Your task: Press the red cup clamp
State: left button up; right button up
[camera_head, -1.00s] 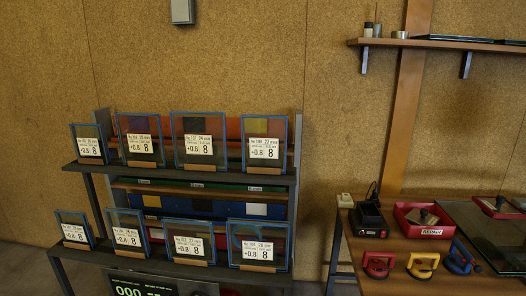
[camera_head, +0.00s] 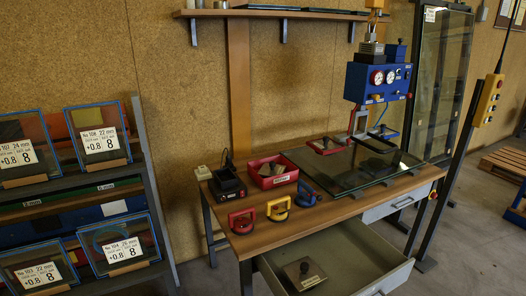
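The red cup clamp (camera_head: 242,221) sits on the front left part of the wooden workbench in the head view. A yellow cup clamp (camera_head: 278,208) and a blue one (camera_head: 308,194) stand in a row to its right. Another red handled piece (camera_head: 325,146) lies at the far edge of the glass pane. Neither of my grippers shows in this view.
The workbench (camera_head: 262,236) carries a black device (camera_head: 227,184), a red bin (camera_head: 272,170) and a dark glass pane (camera_head: 352,168). An open drawer (camera_head: 345,262) juts out below. A rack of labelled glass samples (camera_head: 147,190) stands left. Floor at right is partly clear.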

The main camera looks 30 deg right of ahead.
aim_at(348, 140)
jog(key=z, duration=1.95)
